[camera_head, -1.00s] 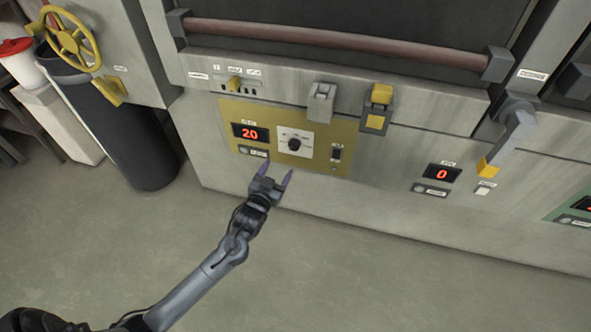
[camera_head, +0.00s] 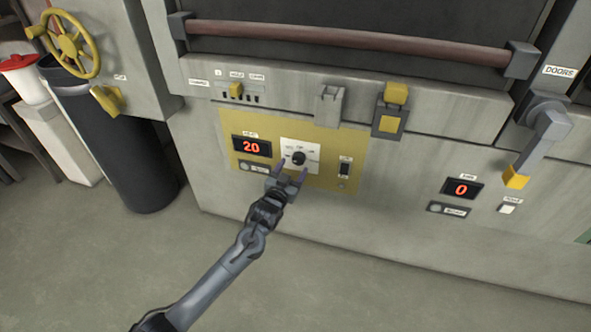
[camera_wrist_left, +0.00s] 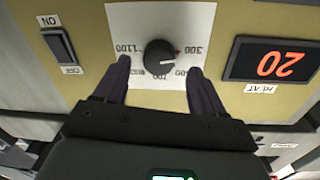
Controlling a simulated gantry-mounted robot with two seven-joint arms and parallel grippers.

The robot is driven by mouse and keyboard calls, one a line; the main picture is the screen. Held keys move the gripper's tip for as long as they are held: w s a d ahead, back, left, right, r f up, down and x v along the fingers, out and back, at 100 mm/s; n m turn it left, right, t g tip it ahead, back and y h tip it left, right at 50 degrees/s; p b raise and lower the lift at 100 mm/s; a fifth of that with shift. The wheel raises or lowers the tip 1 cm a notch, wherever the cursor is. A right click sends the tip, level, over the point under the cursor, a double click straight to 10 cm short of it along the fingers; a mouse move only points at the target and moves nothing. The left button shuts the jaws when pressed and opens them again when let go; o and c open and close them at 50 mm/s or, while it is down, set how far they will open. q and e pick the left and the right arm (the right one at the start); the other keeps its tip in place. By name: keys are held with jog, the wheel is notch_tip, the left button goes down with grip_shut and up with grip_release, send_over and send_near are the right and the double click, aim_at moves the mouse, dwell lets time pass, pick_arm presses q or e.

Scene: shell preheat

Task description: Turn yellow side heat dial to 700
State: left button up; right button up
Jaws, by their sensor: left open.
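The black heat dial (camera_head: 299,158) sits on a white plate on the yellow panel (camera_head: 350,150). In the left wrist view the dial (camera_wrist_left: 160,57) shows numbers around it, with 300 and 1100 at its sides; its red mark is beside the 300. The heat display (camera_head: 251,147) reads 20. My left gripper (camera_head: 293,170) is open, just in front of and below the dial. In the left wrist view its fingers (camera_wrist_left: 160,80) stand apart at the lower sides of the dial, with nothing between them gripped. My right gripper is not in view.
A switch marked ON and OFF (camera_wrist_left: 60,45) is beside the dial plate. A grey latch (camera_head: 329,105) and a yellow-topped block (camera_head: 391,108) jut out above the panel. A second display (camera_head: 461,189) reads 0. A dark bin (camera_head: 130,150) stands at left; the floor in front is clear.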

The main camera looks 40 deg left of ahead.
aim_at(297, 162)
pick_arm(q)
jog(key=shift+b+x, duration=0.55)
jog(key=shift+x, duration=1)
